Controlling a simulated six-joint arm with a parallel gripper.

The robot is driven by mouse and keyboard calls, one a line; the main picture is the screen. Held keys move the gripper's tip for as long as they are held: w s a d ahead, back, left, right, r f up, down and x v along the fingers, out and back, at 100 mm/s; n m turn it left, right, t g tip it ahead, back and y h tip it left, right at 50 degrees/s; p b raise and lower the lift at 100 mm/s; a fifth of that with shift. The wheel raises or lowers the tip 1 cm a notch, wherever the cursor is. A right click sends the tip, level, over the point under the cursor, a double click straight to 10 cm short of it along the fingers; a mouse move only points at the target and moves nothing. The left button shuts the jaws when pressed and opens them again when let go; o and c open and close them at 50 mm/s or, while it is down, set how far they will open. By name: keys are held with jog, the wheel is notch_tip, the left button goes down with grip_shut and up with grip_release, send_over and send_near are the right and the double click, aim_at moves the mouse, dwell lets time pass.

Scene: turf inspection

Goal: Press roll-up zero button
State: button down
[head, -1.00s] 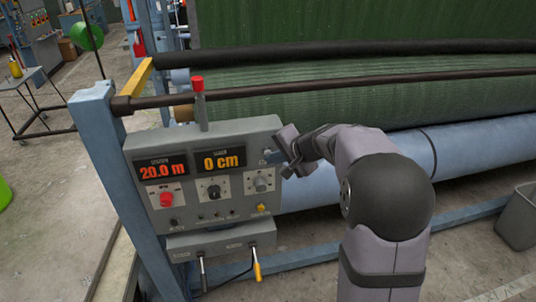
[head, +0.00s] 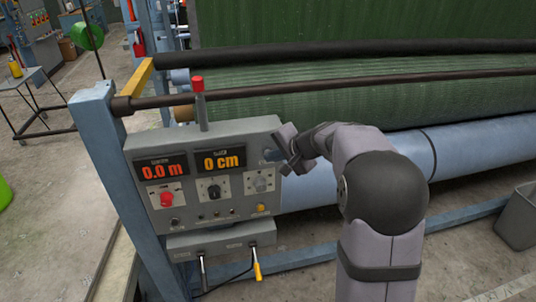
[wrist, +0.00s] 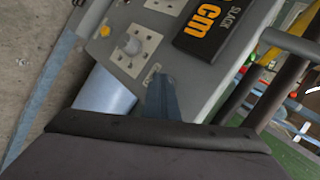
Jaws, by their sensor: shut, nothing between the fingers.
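The grey control panel (head: 225,140) stands at the left end of the roller frame. Its left display (head: 162,170) reads 0.0 m in red, and its right display (head: 218,160) reads 0 cm in orange. My gripper (head: 273,156) is shut and empty, with its tip at the panel's upper right corner, above the grey knob (head: 260,182). In the wrist view the blue-grey fingers (wrist: 161,98) reach the panel face beside a small pale label (wrist: 152,73). The roll-up zero button is not visible; the fingertip covers that spot. I cannot tell whether the tip touches the panel.
A red button (head: 167,199), a black knob (head: 213,191) and a yellow button (head: 261,208) sit lower on the panel. Two levers hang below, one yellow-tipped (head: 257,271). A red-topped post (head: 198,90) rises behind the panel. Green turf and a blue roller (head: 330,180) lie behind my arm.

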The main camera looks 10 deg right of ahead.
jog(key=shift+s, duration=0.1)
jog(key=shift+s+b, duration=0.65)
jog(key=shift+s, duration=0.15)
jog(key=shift+s, duration=0.1)
jog(key=shift+s+b, duration=1.3)
jog(key=shift+s, duration=1.15)
